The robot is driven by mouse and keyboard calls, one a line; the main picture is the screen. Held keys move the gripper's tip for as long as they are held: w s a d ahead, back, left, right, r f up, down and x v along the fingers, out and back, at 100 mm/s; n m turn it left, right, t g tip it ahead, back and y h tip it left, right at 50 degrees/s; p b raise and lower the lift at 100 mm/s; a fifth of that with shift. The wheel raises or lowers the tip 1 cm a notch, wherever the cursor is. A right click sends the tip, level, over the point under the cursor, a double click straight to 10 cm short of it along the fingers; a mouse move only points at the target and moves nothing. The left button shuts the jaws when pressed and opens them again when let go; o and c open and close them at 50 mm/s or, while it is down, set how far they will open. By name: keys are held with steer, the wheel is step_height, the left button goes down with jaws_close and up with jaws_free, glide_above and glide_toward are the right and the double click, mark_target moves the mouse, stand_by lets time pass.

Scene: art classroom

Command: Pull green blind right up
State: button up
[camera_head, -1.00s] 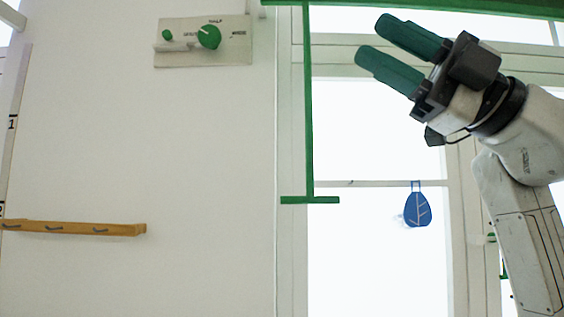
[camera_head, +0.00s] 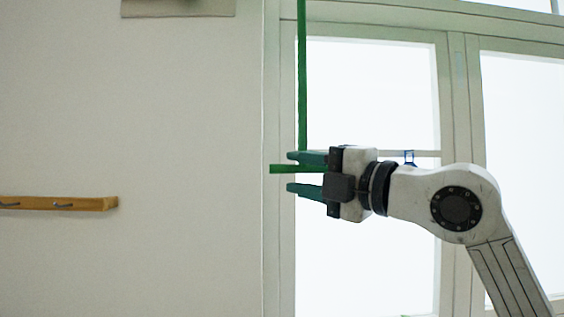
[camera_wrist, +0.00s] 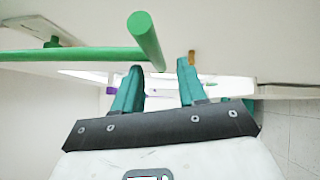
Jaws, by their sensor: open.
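The green blind's pull rod (camera_head: 302,80) hangs upright in front of the window, and its short green crossbar handle (camera_head: 280,169) lies level at the lower end. The blind's fabric is not in view. My gripper (camera_head: 291,173) points left at the handle. Its teal fingers are open, one above and one below the crossbar, with a gap visible below it. In the wrist view the rod (camera_wrist: 70,54) runs in from the left, and the crossbar (camera_wrist: 145,40) reaches toward the camera by the fingertips (camera_wrist: 162,66). I cannot tell whether either finger touches it.
The window (camera_head: 365,90) with white frames stands behind my arm. A wooden hook rail (camera_head: 70,203) is on the wall at left. A panel's lower edge (camera_head: 178,8) shows at top left. A blue hanging object (camera_head: 409,157) is mostly hidden behind my wrist.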

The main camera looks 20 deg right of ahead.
mark_target(288, 170)
steer(key=shift+p+x, duration=0.5)
steer(key=shift+x, duration=1.7)
jaws_close()
